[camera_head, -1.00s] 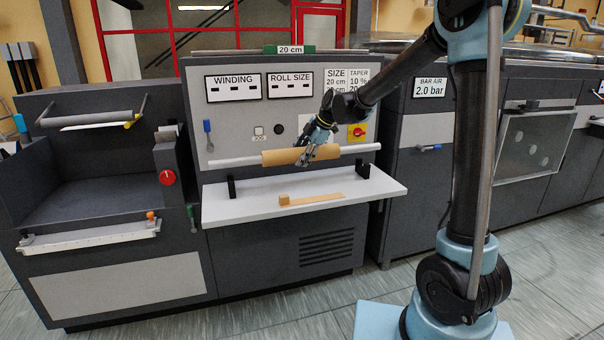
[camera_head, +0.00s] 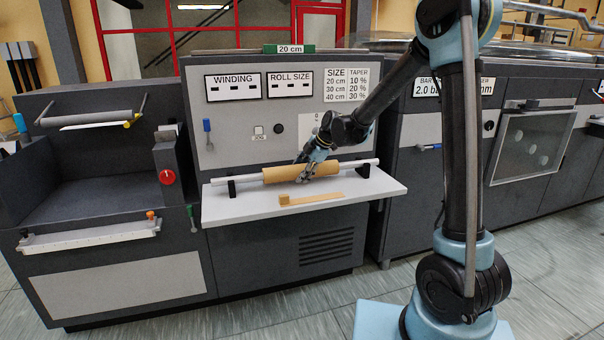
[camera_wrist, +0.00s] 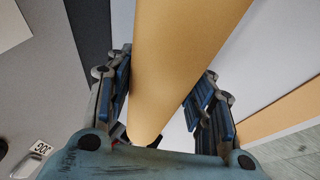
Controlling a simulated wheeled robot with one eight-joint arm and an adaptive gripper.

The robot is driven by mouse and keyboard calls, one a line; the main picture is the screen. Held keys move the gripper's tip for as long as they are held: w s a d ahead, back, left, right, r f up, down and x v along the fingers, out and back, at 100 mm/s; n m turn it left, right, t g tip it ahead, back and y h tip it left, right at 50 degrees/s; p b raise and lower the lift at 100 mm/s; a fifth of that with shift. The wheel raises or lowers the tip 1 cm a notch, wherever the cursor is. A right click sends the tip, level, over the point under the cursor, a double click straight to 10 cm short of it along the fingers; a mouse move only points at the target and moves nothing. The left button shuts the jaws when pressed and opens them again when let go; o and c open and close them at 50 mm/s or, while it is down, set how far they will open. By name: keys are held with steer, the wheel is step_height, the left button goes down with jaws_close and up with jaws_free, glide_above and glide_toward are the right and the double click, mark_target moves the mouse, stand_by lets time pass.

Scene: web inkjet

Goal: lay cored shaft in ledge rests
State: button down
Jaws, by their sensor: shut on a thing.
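The cored shaft is a pale rod (camera_head: 248,178) with a tan cardboard core (camera_head: 279,175) around its middle. It lies roughly level along the white ledge (camera_head: 225,211). My gripper (camera_head: 307,173) is shut on the core, right of its middle. In the wrist view the core (camera_wrist: 185,45) runs between the two blue-padded fingers (camera_wrist: 168,95). The black left rest (camera_head: 231,188) and right rest (camera_head: 363,170) stand on the ledge. The rod crosses at the tops of both rests; I cannot tell whether it is fully seated.
A tan strip with a small block at its end (camera_head: 310,199) lies on the ledge in front of the shaft. The grey panel (camera_head: 240,140) rises close behind. A dark machine with a red knob (camera_head: 167,177) stands to the left.

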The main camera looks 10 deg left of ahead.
steer(key=c, duration=0.7)
jaws_free()
steer(key=shift+c, duration=0.2)
steer(key=v, duration=1.2)
steer(key=s+d+m+h, duration=0.1)
steer(key=s+d+m, duration=0.2)
steer(key=d, duration=0.4)
steer(key=s+d+m+h, duration=0.1)
steer(key=s+d+m, duration=0.25)
steer(key=d, duration=0.35)
steer(key=s+d+f+m+h, duration=0.2)
steer(key=s+d+f+m, duration=0.4)
steer(key=s+d+m, duration=0.3)
steer(key=s+d+f+m+h, duration=0.2)
steer(key=s+d+f+m, duration=0.5)
steer(key=s+d, duration=0.8)
steer(key=d+m, duration=0.1)
steer(key=m, duration=0.1)
steer(key=shift+d+m+t, duration=0.25)
steer(key=shift+m+t, duration=0.05)
steer(key=shift+m, duration=0.05)
